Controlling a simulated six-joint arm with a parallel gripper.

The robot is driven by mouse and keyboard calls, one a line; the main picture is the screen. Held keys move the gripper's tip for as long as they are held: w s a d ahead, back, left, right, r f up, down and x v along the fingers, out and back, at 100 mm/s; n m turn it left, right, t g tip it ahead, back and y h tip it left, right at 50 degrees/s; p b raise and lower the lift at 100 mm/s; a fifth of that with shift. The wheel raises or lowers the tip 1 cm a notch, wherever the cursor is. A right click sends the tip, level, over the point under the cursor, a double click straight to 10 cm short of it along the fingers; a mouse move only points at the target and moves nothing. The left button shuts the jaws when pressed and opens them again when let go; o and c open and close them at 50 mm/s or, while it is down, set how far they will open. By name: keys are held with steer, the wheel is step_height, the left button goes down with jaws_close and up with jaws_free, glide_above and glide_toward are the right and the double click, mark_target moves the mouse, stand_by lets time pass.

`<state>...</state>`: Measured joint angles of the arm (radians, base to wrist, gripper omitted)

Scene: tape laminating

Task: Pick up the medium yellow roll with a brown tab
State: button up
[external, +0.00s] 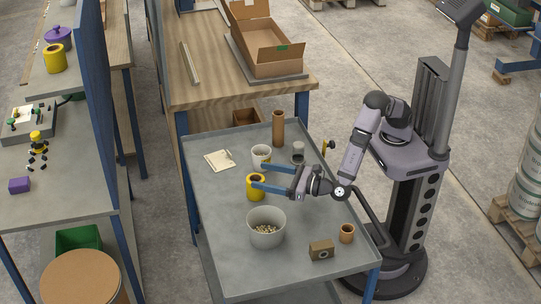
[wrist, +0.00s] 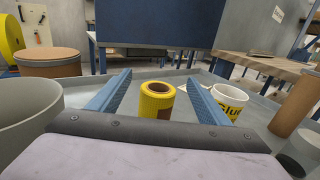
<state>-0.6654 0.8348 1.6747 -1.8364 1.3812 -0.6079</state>
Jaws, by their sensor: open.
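The yellow roll (external: 255,187) with a brown core stands upright on the grey cart top. In the wrist view the yellow roll (wrist: 157,101) sits ahead, between the two blue fingers and beyond most of their length. My gripper (external: 260,177) is open and empty, its fingers reaching left just above the cart top. One finger tip is close to the roll in the external view; I cannot tell whether they touch. My gripper also shows in the wrist view (wrist: 155,90).
A white printed cup (wrist: 229,97) stands right of the roll. A grey bowl (external: 266,229) holding small pieces stands in front. A tall brown tube (external: 278,128), a small brown cup (external: 346,233) and a brown box (external: 321,250) are also on the cart. The cart's left front is clear.

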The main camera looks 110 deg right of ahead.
glide_above(265, 199)
step_height(265, 199, down, 5)
steer(key=shift+s+r, duration=0.15)
steer(key=shift+r, duration=0.05)
steer(key=shift+f, duration=0.25)
steer(key=shift+x, duration=3.75)
steer(key=shift+r, duration=0.15)
steer(key=c, duration=1.2)
